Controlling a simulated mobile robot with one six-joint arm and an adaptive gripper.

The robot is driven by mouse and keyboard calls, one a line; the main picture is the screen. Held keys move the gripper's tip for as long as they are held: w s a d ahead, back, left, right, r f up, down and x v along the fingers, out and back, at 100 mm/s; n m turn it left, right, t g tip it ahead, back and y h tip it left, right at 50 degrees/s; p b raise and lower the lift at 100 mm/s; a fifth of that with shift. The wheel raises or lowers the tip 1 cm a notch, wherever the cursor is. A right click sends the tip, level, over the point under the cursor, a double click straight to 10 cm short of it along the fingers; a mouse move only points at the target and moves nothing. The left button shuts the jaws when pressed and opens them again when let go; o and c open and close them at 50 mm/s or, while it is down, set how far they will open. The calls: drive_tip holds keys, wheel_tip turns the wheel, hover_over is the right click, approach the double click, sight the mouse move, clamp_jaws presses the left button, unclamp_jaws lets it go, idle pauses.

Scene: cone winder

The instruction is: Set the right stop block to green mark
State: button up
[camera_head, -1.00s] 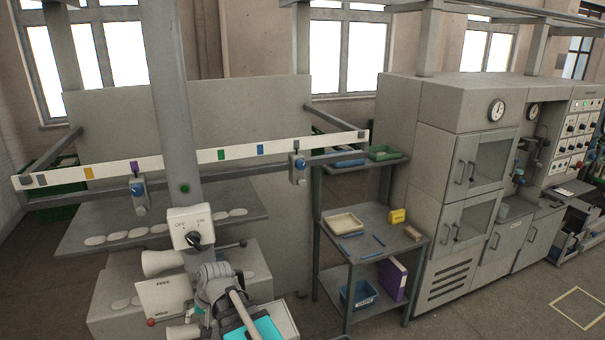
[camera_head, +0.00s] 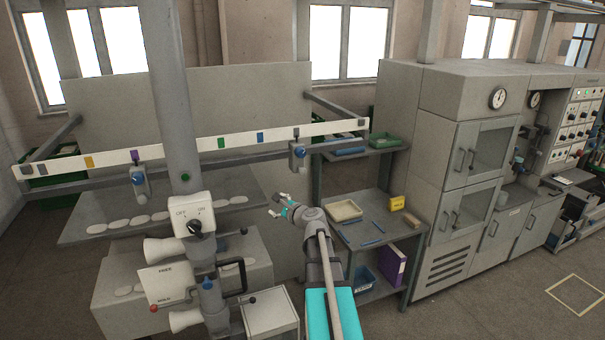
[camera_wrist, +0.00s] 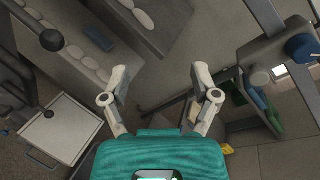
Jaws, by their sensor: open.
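The right stop block (camera_head: 298,155), grey with a blue knob, sits on the grey rail under the right part of the white scale strip (camera_head: 185,149). The green mark (camera_head: 221,142) is on that strip, left of the block, with a blue mark (camera_head: 260,137) between them. The left stop block (camera_head: 139,182) sits farther left, near the purple mark (camera_head: 135,155). My gripper (camera_head: 280,205) is open and empty, below and slightly left of the right stop block, apart from it. In the wrist view, my gripper (camera_wrist: 160,75) has its fingers spread; a blue knob (camera_wrist: 301,46) on a grey block shows at upper right.
A grey shelf rack (camera_head: 362,262) stands right of the rail, with a cream tray (camera_head: 344,210) and a yellow box (camera_head: 396,203). A switch box (camera_head: 193,218) and winder parts stand at lower left. A flat panel backs the rail.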

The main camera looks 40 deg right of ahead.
sight(303, 173)
drive_tip(key=s+d+r+m+h, duration=0.1)
drive_tip(key=s+d+m+h, duration=0.1)
drive_tip(key=d+m, duration=0.2)
drive_tip(key=s+d+r+m+t+h, duration=0.1)
drive_tip(key=s+d+r+m+h, duration=0.1)
drive_tip(key=d, duration=0.7)
drive_tip(key=m+h, duration=0.1)
drive_tip(key=m, duration=0.1)
drive_tip(key=shift+s+d+m, duration=0.15)
drive_tip(key=shift+s+m, duration=0.2)
drive_tip(key=shift+m, duration=0.05)
drive_tip(key=shift+w, duration=0.1)
drive_tip(key=x, duration=1.3)
drive_tip(key=shift+w+d+r, duration=0.15)
drive_tip(key=shift+w+d, duration=0.1)
drive_tip(key=shift+w, duration=0.05)
clamp_jaws()
